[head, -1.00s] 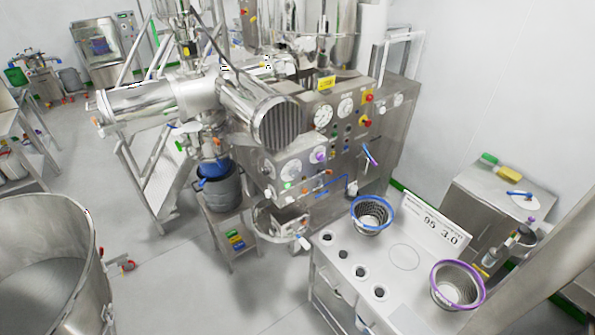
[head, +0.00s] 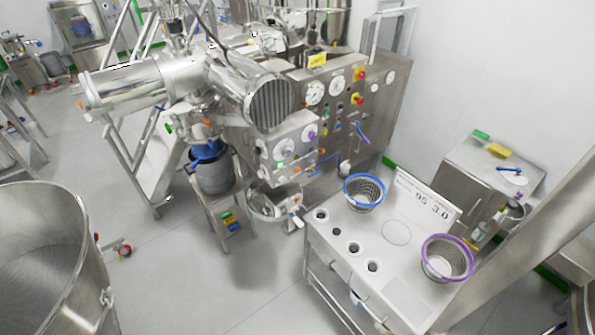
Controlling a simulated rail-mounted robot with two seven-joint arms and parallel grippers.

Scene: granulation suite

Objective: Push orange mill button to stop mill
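A steel control box (head: 283,149) with two white dials, a green-lit button (head: 281,166) and a purple knob (head: 312,135) stands below the ribbed end of a horizontal steel cylinder (head: 268,99). A small orange spot (head: 264,181) shows at the box's lower left, and another orange part (head: 319,151) shows at its right edge. Both are too small for me to tell which is the mill button. Neither of my grippers is in view, and nothing of mine touches the box.
A steel bench (head: 345,214) holds a blue-rimmed basket (head: 364,201), a purple-rimmed basket (head: 446,268) and a display sign (head: 428,198). A large steel vessel (head: 45,262) stands at the lower left. A small stand with a grey drum (head: 214,176) is left of the box. Open floor lies between.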

